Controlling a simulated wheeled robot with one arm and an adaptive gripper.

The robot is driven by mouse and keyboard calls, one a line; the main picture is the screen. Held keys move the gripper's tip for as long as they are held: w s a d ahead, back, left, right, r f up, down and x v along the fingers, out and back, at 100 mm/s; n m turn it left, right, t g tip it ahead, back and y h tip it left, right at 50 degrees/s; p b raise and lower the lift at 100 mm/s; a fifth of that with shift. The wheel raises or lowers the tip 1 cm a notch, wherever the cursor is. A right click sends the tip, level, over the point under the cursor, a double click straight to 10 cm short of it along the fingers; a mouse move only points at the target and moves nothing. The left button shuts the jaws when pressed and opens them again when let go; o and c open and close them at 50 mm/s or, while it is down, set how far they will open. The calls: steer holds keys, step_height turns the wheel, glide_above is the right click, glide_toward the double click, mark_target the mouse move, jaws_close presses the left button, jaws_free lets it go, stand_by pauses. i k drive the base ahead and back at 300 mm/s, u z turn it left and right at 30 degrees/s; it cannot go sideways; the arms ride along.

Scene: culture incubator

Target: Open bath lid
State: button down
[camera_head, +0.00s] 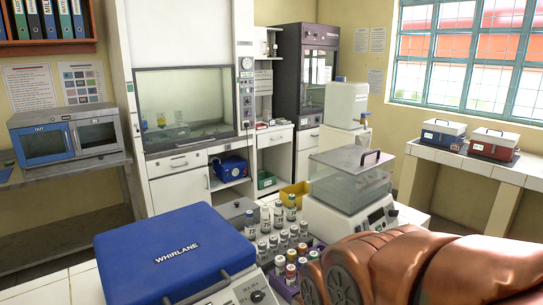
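The bath (349,190) has clear walls on a white base with a control panel and stands on the bench right of centre. Its flat grey lid (345,162) with a dark handle (371,157) lies level on top and looks shut. A copper-coloured part of my arm fills the lower right, in front of the bath and below it. My gripper's fingers do not show.
Several capped bottles (291,207) stand left of the bath. A blue-lidded WHIRLANE device (160,255) fills the front left, and a yellow bin (295,193) is behind the bottles. Blue (443,133) and red (492,143) handled boxes sit on the right-hand bench.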

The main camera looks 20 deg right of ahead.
mark_target(354, 161)
steer(key=z, duration=0.5)
steer(key=i, duration=0.45)
steer(key=u, duration=1.5)
